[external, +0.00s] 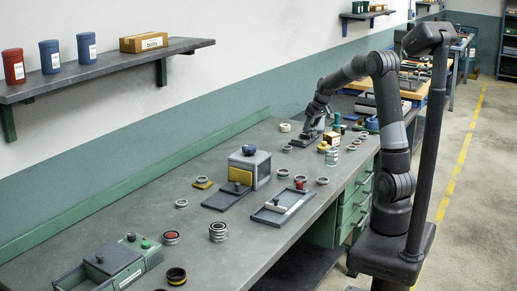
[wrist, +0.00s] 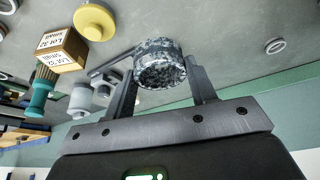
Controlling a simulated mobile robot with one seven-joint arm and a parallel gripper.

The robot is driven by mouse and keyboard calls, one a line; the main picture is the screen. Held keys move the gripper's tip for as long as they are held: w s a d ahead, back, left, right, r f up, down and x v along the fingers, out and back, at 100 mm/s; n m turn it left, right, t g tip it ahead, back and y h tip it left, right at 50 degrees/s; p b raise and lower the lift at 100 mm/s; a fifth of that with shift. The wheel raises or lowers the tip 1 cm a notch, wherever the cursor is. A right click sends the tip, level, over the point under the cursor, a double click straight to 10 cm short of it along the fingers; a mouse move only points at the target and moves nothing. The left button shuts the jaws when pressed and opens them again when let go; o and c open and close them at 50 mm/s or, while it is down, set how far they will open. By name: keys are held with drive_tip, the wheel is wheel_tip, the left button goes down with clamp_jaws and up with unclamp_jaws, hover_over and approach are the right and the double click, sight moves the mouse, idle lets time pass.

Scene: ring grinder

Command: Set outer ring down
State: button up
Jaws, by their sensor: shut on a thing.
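My gripper (wrist: 160,68) is shut on the outer ring (wrist: 158,52), a short speckled grey ring held between the two fingers in the wrist view. The held ring is too small to make out there. I cannot tell whether its underside touches anything.
In the wrist view a yellow round piece (wrist: 95,20), a labelled box (wrist: 61,48), a green-handled brush (wrist: 41,90) and a pale cylinder (wrist: 81,101) stand left of the ring.

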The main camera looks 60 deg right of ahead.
drive_tip(key=s+a+f, duration=0.1)
drive_tip(key=s+a, duration=0.2)
drive_tip(key=s, duration=0.1)
drive_tip(key=w+a+f, duration=0.4)
drive_tip(key=w, duration=0.1)
drive_tip(key=w+a+f, duration=0.2)
drive_tip(key=w+a, duration=0.1)
drive_tip(key=shift+w+f, duration=0.15)
drive_tip(key=shift+f, duration=2.3)
drive_tip(key=o, duration=1.1)
drive_tip(key=shift+f, duration=0.15)
